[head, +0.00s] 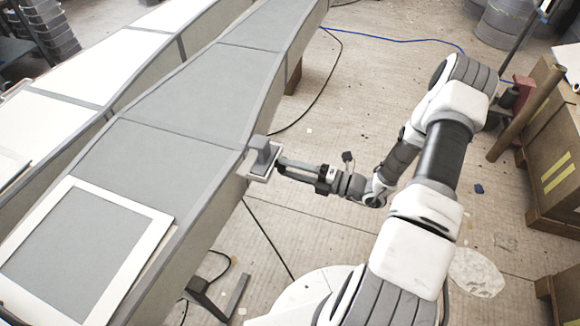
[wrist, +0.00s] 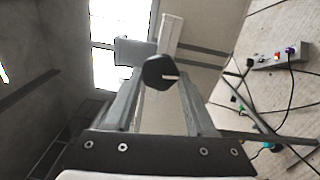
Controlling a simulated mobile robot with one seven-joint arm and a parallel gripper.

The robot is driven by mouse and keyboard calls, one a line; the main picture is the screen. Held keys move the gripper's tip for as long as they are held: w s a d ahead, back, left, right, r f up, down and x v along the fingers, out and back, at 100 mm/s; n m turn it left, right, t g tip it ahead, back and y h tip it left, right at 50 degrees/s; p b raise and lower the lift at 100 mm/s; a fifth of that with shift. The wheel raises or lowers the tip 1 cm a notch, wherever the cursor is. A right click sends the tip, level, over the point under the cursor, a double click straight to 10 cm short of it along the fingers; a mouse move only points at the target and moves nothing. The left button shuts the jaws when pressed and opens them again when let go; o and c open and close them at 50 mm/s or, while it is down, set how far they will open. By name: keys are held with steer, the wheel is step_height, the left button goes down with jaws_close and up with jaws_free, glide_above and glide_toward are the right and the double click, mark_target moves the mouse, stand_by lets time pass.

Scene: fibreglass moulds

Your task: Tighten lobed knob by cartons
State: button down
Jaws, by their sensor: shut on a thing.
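The dark lobed knob (wrist: 160,73) shows in the wrist view, with a pale mark on its face. My gripper (wrist: 158,85) is shut on it, with one finger on each side. In the head view my gripper (head: 281,163) reaches left to the side edge of the long grey mould (head: 190,85). A grey block (head: 262,152) on a pale plate stands at that edge, just beyond the fingertips. The block also shows behind the knob in the wrist view (wrist: 133,51). The knob cannot be made out in the head view.
Brown cartons (head: 562,135) with yellow stripes stand at the far right, beyond my arm. A white frame (head: 150,235) lies on the near end of the mould. Cables cross the floor, and a power strip (wrist: 278,58) shows in the wrist view. Floor right of the mould is mostly open.

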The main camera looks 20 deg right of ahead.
stand_by(0.3)
steer(key=shift+c, duration=1.1)
jaws_free()
steer(key=shift+d, duration=0.1)
steer(key=b+v, duration=0.1)
steer(key=v, duration=1.6)
steer(key=shift+s+b, duration=0.15)
steer(key=shift+b, duration=0.25)
